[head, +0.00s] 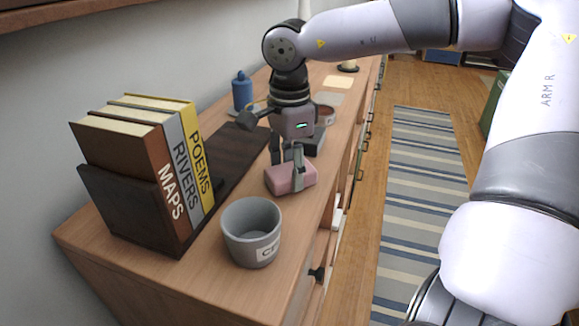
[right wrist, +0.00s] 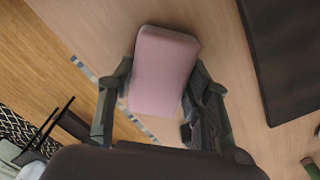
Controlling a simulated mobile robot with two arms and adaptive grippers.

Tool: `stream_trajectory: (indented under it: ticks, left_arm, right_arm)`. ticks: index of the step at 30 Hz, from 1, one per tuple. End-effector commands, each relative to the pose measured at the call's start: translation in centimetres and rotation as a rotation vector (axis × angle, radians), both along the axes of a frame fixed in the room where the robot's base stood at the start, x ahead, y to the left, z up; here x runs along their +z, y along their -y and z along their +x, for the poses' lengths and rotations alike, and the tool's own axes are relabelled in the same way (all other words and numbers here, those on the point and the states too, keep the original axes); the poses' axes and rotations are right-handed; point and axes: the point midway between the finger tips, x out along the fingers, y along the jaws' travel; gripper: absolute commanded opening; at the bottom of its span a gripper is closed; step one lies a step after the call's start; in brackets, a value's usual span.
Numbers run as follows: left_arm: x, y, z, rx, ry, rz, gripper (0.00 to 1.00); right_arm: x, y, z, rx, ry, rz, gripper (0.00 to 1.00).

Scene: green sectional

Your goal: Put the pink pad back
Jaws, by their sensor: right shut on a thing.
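The pink pad (head: 291,180) is a small rounded block at the wooden cabinet top (head: 283,228), behind the grey cup. My right gripper (head: 288,160) points down at it and is shut on it. In the right wrist view the pink pad (right wrist: 163,72) sits between the two fingers of my right gripper (right wrist: 162,80), with bare wood behind it. I cannot tell whether the pad touches the top or is just above it. My left gripper is not in view.
A grey cup (head: 251,238) stands in front of the pad. Books (head: 160,155) in a dark holder stand at left, by a dark runner (head: 238,148). A blue bottle (head: 242,92), a yellowish square (head: 337,82) and a round dish (head: 325,115) are farther back. Drawers below stand partly open.

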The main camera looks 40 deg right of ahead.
Motion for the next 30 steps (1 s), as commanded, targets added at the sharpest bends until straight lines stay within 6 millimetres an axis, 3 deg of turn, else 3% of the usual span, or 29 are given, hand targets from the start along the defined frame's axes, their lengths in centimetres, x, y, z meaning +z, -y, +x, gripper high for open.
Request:
stream_trajectory:
  ticks: [1,2,10,22,30]
  left_arm:
    - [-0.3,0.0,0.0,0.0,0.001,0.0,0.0]
    - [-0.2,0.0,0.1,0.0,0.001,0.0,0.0]
    - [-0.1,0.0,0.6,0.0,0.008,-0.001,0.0]
    - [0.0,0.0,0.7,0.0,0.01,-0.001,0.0]
    - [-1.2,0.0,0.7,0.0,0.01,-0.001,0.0]
  right_arm:
    - [-0.3,0.0,0.0,0.0,0.0,0.0,0.23]
    - [-0.1,0.0,0.0,0.0,0.0,0.0,0.47]
    - [-0.1,0.0,0.0,0.0,0.0,0.0,0.65]
    - [0.4,0.0,0.1,0.0,0.002,-0.001,0.65]
    - [5.5,0.0,0.1,-0.001,0.007,-0.002,0.65]
